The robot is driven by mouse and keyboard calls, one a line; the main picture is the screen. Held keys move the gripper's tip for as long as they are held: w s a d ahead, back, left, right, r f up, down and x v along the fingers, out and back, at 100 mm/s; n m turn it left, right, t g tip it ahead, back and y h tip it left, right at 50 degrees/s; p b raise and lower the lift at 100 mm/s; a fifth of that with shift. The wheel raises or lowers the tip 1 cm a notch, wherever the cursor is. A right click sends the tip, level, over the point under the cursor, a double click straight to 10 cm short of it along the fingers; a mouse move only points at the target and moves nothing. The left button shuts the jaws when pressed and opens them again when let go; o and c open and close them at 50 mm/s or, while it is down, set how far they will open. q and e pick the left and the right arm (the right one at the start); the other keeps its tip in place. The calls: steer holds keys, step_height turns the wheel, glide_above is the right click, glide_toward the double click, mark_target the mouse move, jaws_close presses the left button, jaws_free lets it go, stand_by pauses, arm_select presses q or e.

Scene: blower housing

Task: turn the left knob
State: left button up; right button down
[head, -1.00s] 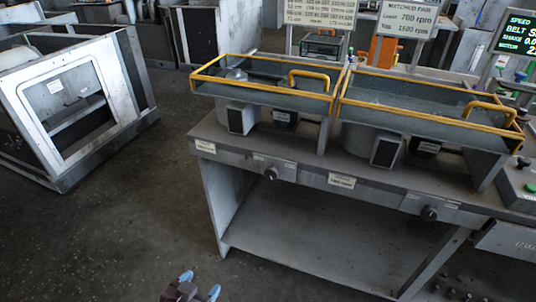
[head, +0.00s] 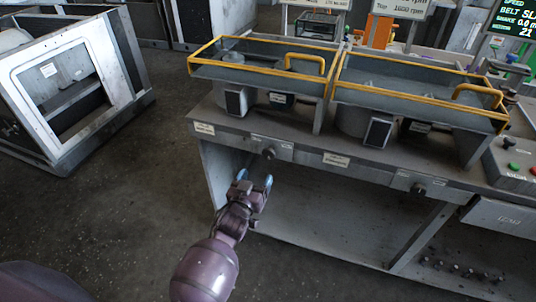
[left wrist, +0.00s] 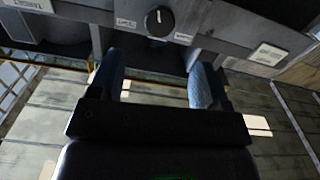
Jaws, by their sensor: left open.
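The left knob (head: 268,153) is a small dark round knob on the front edge of the grey bench, between two small labels. In the left wrist view the knob (left wrist: 160,21) shows at the top, with a pale pointer mark on its face. My left gripper (head: 255,181) is open and empty, below and slightly left of the knob in the head view. Its two blue fingertips (left wrist: 158,82) are apart, and the knob lies beyond them, not between them. A second knob (head: 418,190) is further right on the same bench front. My right gripper is not in view.
Two yellow-railed guards (head: 258,71) stand over the bench top (head: 300,133). Below the bench is an open space with a side panel (head: 221,175). A green-buttoned control box (head: 509,158) is at the right. A grey metal frame (head: 62,90) stands left; the floor between is clear.

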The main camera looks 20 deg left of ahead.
mark_target(268, 155)
arm_select(q)
steer(key=shift+w+d+b, duration=0.15)
steer(key=shift+w+b, duration=0.7)
steer(key=shift+w, duration=4.5)
steer(key=c, duration=0.9)
